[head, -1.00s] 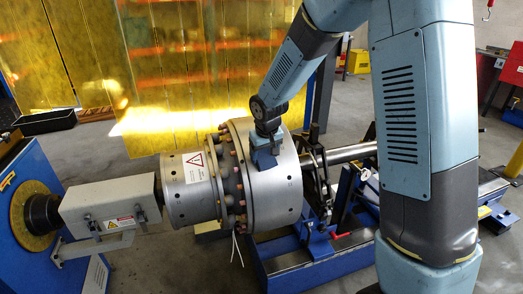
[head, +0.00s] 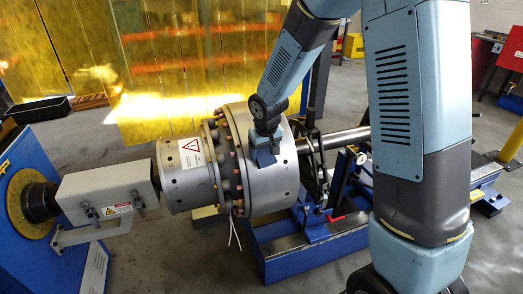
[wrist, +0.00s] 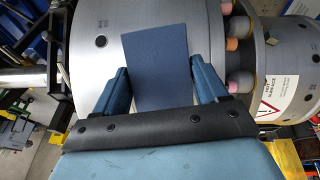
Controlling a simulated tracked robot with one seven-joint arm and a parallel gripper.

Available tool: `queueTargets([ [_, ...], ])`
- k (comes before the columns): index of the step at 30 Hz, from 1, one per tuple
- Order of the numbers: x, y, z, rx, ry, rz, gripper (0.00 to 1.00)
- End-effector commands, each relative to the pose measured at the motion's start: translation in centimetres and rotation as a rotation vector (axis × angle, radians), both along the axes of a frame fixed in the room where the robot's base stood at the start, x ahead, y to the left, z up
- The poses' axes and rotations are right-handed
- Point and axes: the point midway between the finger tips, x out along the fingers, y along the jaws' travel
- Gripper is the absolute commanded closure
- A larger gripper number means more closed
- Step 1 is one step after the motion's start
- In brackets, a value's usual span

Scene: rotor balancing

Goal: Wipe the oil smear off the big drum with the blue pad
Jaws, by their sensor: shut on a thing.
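The big drum (head: 272,188) is a wide grey metal cylinder in the middle of the head view. It fills much of the wrist view as a curved grey surface (wrist: 85,75). My gripper (head: 264,156) is at the drum's near upper side, pointing down at it. In the wrist view, my gripper's two fingers (wrist: 163,92) are shut on the blue pad (wrist: 160,60), a flat dark blue rectangle. The pad lies against or very close to the drum; I cannot tell firm contact. I see no oil smear; the pad and gripper cover part of the surface.
A smaller drum (head: 176,190) with a warning label joins the big drum at a bolted flange (head: 226,165). A grey coupling box (head: 105,192) is further left. The blue stand (head: 315,248) sits below the drum. Yellow curtains (head: 170,60) hang behind.

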Motion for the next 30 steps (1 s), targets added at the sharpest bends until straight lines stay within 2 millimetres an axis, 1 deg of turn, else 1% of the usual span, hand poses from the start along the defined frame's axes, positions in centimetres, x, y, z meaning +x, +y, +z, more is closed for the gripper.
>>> queueTargets([
  [21,-3.2,-1.0,4.3,0.001,-0.004,-0.001,0.60],
  [25,-3.5,-1.0,4.7,0.002,-0.005,-0.001,0.60],
  [30,-3.6,-1.1,4.7,0.002,-0.004,-0.001,0.60],
])
